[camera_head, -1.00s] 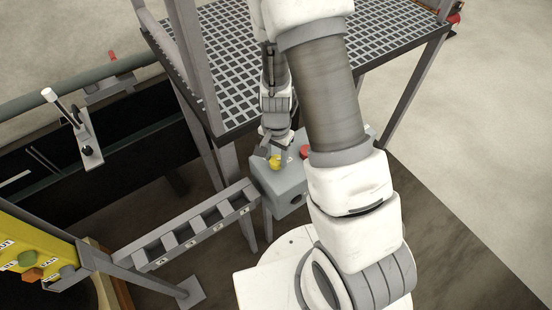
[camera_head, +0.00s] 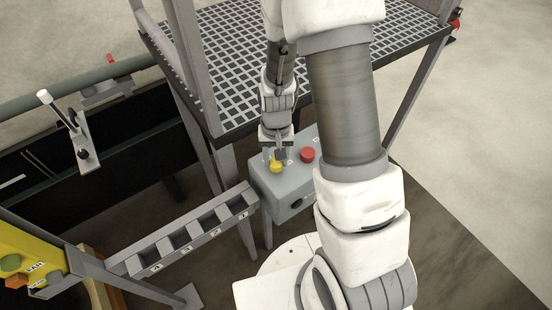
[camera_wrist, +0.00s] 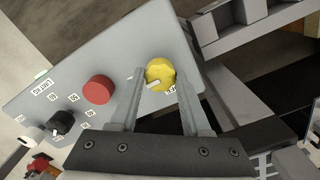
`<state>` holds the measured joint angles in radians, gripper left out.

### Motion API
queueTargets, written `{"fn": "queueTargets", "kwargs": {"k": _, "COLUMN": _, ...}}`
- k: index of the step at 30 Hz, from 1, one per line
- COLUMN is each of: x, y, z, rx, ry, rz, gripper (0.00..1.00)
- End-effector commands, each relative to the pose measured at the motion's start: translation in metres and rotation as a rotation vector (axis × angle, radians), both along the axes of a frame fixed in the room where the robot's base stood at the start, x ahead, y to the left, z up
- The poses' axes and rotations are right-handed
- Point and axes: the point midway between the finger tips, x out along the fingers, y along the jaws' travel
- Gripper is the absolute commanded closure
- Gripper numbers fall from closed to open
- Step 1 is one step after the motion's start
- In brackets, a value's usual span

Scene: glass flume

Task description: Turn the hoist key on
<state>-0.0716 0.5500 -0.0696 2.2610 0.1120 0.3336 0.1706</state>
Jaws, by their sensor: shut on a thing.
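A yellow round knob (camera_head: 276,167) sits on the top face of a grey control box (camera_head: 286,190). In the wrist view the yellow knob (camera_wrist: 160,73) carries a small white pointer at its lower left edge, with a partly hidden label below it. My gripper (camera_head: 277,155) is over the box, pointing down. In the wrist view my gripper's fingers (camera_wrist: 161,76) stand on either side of the yellow knob, shut on it. The label is too small to read surely.
A red button (camera_head: 308,155) is on the same box face, beside the knob. A black knob (camera_wrist: 62,122) is farther along the box. A grated platform (camera_head: 245,60) stands behind, and a grey slotted rack (camera_head: 190,235) lies to the left.

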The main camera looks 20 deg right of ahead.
Motion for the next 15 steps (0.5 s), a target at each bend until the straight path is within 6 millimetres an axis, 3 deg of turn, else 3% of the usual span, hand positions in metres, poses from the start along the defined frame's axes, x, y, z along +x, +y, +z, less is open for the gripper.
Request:
{"fn": "queueTargets", "kwargs": {"k": 11, "x": 0.0006, "y": 0.0002, "z": 0.0006, "rx": 0.000, "ry": -0.001, "rz": 0.007, "gripper": 1.00}}
{"fn": "queueTargets", "kwargs": {"k": 12, "x": 0.0006, "y": 0.0002, "z": 0.0006, "rx": 0.000, "ry": -0.001, "rz": 0.007, "gripper": 0.47}}
{"fn": "queueTargets", "kwargs": {"k": 15, "x": 0.0005, "y": 0.0002, "z": 0.0005, "rx": 0.000, "ry": -0.001, "rz": 0.006, "gripper": 0.29}}
